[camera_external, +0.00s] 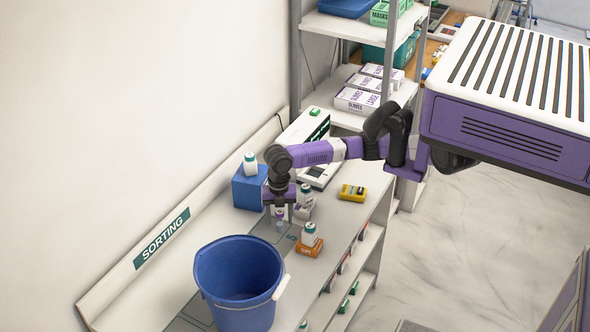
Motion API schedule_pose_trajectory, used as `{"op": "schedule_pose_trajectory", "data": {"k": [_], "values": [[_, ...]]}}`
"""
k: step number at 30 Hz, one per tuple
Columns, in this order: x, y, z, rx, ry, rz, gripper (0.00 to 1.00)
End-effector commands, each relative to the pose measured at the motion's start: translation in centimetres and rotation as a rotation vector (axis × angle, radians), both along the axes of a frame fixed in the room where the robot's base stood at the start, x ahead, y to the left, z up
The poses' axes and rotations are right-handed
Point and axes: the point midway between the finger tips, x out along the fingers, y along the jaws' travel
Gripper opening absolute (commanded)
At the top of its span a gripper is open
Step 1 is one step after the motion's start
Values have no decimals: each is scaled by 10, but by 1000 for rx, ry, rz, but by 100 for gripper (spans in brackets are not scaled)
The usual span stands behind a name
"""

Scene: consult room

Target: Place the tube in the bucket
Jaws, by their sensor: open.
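A large blue bucket (218,308) with a pale handle stands on the near part of the counter. My gripper (280,216) points down over the counter, behind and to the right of the bucket. It is open. A small, pale, translucent item that looks like the tube (280,224) shows at the fingertips, apart from the bucket. It is too small to tell whether the fingers touch it. The inside of the bucket shows only in part, and I see nothing in it.
A white bottle on an orange block (308,248) stands right of my gripper. Another bottle (305,195) is close behind it. A blue block (248,188) with a bottle on top is to the left. A yellow device (353,193) lies farther right. The wall bounds the counter's left side.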

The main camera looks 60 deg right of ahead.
Motion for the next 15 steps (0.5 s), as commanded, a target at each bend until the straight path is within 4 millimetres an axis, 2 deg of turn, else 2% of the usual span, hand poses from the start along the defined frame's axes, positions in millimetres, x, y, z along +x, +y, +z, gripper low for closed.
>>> {"op": "schedule_pose_trajectory", "data": {"k": [6,8,12,15], "values": [[0,0,-1,0,0,0,53],[0,0,-1,0,0,0,44],[0,0,-1,0,0,0,16],[0,0,-1,0,0,0,0]]}}
